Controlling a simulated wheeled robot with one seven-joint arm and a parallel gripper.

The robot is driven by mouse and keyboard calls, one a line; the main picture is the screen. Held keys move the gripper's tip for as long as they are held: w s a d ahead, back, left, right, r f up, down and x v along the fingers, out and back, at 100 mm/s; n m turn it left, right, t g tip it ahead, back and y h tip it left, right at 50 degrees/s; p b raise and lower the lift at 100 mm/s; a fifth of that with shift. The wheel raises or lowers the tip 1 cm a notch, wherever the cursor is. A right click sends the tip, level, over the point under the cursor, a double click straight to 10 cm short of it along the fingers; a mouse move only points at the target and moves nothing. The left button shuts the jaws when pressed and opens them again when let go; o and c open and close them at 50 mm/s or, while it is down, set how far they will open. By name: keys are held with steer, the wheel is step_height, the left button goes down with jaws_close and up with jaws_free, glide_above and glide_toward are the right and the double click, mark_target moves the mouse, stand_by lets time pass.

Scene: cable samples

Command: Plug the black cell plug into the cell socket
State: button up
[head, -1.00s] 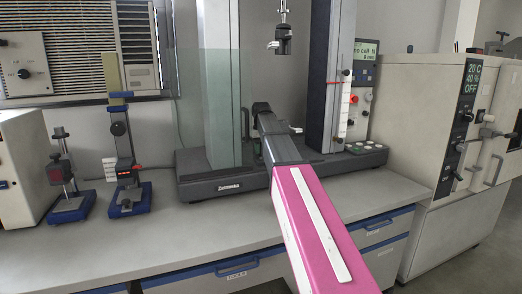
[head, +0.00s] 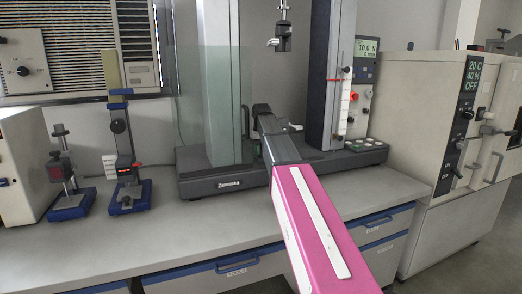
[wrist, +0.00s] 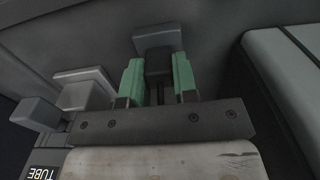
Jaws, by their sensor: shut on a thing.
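In the wrist view, my gripper (wrist: 157,84) has its two green fingers closed on a dark block, the black cell plug (wrist: 157,38). The plug's far end is up against a dark grey surface, and the join with the cell socket cannot be made out. In the head view my pink and grey arm reaches to the base of the test machine (head: 228,184) and hides the gripper's tips, the plug and the socket. The machine's display (head: 367,47) reads about 10.0 N and a mm value.
The machine's upper grip (head: 283,40) hangs above the arm. A clear shield (head: 208,110) stands left of the arm. A grey lever block (wrist: 85,88) sits left of my fingers in the wrist view. Blue-based stands (head: 130,195) are at the left; a climate cabinet (head: 430,110) is right.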

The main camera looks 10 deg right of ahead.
steer(key=o, duration=1)
steer(key=shift+c, duration=0.2)
